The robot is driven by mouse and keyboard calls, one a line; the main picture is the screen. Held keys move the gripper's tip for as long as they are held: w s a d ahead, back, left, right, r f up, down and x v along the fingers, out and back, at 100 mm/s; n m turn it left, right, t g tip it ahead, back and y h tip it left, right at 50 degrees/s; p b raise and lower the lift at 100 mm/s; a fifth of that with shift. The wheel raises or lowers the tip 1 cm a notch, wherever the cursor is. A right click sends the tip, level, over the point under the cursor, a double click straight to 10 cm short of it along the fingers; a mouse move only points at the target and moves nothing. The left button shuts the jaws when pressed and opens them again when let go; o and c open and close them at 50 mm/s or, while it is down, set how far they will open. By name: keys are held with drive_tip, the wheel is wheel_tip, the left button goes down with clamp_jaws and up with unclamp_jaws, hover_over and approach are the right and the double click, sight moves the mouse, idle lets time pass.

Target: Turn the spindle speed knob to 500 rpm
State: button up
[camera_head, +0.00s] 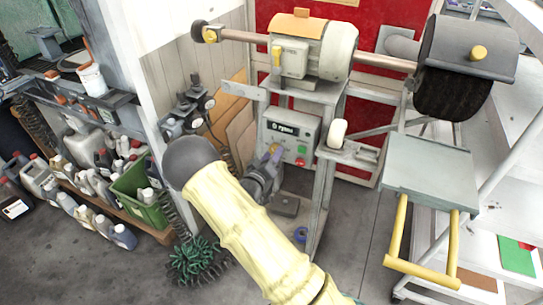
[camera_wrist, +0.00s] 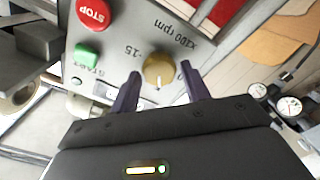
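The control panel (camera_head: 306,130) is a grey box below the motor of the buffing machine. In the wrist view, the round tan spindle speed knob (camera_wrist: 158,70) sits on the panel face (camera_wrist: 120,35), with a small pale mark on its lower edge as pictured. An upside-down "x100 rpm" label and a "15" show near it. My gripper (camera_wrist: 160,72) is open, with one dark finger on each side of the knob and a visible gap on both sides. In the head view my gripper (camera_head: 266,172) is in front of the panel's lower left and largely hides the knob.
A red STOP button (camera_wrist: 94,12) and a green start button (camera_wrist: 87,52) are beside the knob. The motor (camera_head: 310,50) and dark brush (camera_head: 450,93) are above and right. Pressure gauges (camera_wrist: 288,106) are on the other side. A grey tray (camera_head: 430,170) stands at the right.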

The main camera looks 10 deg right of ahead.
drive_tip(key=shift+o, duration=0.9)
drive_tip(key=b+v, duration=0.1)
drive_tip(key=v, duration=1.6)
drive_tip(key=shift+s+a, duration=0.15)
